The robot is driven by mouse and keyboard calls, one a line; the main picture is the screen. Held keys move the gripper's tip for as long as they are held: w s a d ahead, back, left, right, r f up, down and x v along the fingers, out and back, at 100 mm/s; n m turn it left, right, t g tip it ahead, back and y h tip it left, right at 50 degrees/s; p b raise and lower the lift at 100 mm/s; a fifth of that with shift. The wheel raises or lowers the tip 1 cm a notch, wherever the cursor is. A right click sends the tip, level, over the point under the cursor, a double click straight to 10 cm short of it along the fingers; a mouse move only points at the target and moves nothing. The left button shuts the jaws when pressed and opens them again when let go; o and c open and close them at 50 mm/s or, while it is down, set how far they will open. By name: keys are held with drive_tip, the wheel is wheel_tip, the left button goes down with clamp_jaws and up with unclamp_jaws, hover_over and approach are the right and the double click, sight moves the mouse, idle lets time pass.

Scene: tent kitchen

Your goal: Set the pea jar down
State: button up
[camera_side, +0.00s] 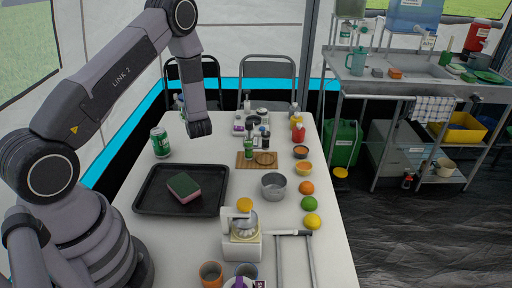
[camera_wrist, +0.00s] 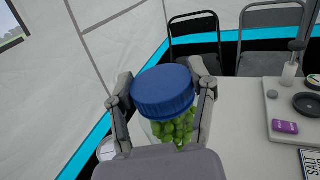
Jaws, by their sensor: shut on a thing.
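The pea jar (camera_wrist: 163,92) has a blue lid and clear sides with green peas inside. In the wrist view it is upright or nearly so, between the fingers of my gripper (camera_wrist: 162,80), which is shut on it. The jar's lower part is hidden behind my gripper's body. In the side view my arm reaches over the far left of the white table (camera_side: 248,126), and its last link hides most of the gripper and jar. I cannot tell whether the jar's base touches the table.
A green can (camera_side: 160,142) and a black tray (camera_side: 150,204) with a sponge (camera_side: 184,188) stand nearer on the left. A wooden board (camera_side: 244,164) with small items is mid-table. Bottles (camera_side: 297,130), bowls and fruit line the right. Two chairs (camera_side: 268,72) stand behind.

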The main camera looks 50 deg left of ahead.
drive_tip(key=shift+w+a+f, duration=1.2)
drive_tip(key=shift+w+f, duration=0.75)
drive_tip(key=shift+f, duration=0.2)
drive_tip(key=shift+w+a+f, duration=1.25)
drive_tip(key=shift+w+f, duration=0.65)
drive_tip(key=shift+f, duration=0.2)
drive_tip(key=shift+w+a+f, duration=1.2)
drive_tip(key=shift+w+f, duration=0.75)
drive_tip(key=shift+f, duration=0.2)
drive_tip(key=o, duration=1.2)
drive_tip(key=shift+f, duration=0.15)
